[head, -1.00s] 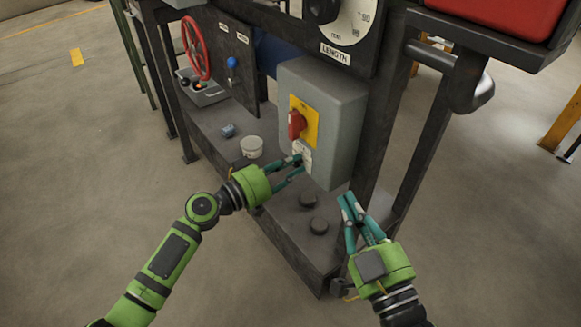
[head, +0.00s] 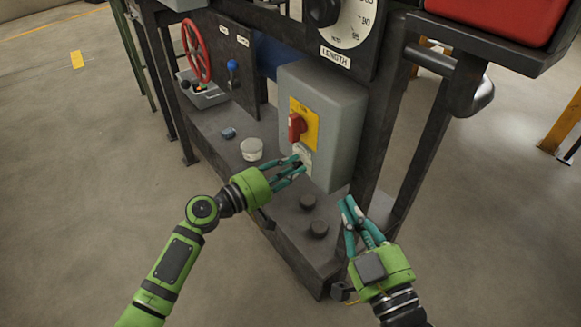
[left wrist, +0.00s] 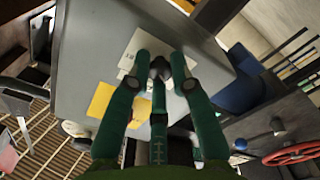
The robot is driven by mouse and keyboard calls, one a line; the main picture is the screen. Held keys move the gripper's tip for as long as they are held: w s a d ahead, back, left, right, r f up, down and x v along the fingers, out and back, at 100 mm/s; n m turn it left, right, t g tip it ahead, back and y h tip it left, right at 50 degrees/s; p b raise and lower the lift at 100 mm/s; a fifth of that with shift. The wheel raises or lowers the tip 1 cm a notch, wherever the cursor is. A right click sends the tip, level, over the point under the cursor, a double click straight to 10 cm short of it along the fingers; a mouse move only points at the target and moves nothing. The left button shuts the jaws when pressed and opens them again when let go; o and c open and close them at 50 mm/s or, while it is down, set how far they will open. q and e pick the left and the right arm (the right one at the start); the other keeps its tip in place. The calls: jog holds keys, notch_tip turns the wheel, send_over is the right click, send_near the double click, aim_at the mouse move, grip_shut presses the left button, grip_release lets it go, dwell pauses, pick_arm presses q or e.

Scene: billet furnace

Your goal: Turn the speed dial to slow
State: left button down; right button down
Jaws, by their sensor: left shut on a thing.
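A grey box (head: 338,115) on the machine front carries a red rotary switch (head: 296,126) on a yellow plate. Below the plate is a white label (head: 305,154) with a small dark knob, which I take to be the speed dial. My left gripper (head: 299,165) is at this knob, its fingers closed around it. In the left wrist view the dark knob (left wrist: 160,68) sits between the fingertips, against the white label (left wrist: 128,62). The fingers hide much of the knob, and its setting cannot be read. My right gripper (head: 348,202) is to the right, below the box, touching nothing visible.
A LENGTH dial (head: 352,25) is above the box. A red handwheel (head: 196,50), a blue-knobbed lever (head: 232,66) and a button box (head: 203,92) are at the left. Open floor lies in front.

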pick_arm(q)
jog(key=shift+s+d+f, duration=0.1)
jog(key=shift+s+f, duration=0.05)
jog(key=shift+f, duration=0.1)
jog(key=c, duration=1.1)
grip_release()
jog(key=shift+r, duration=0.1)
jog(key=v, duration=1.2)
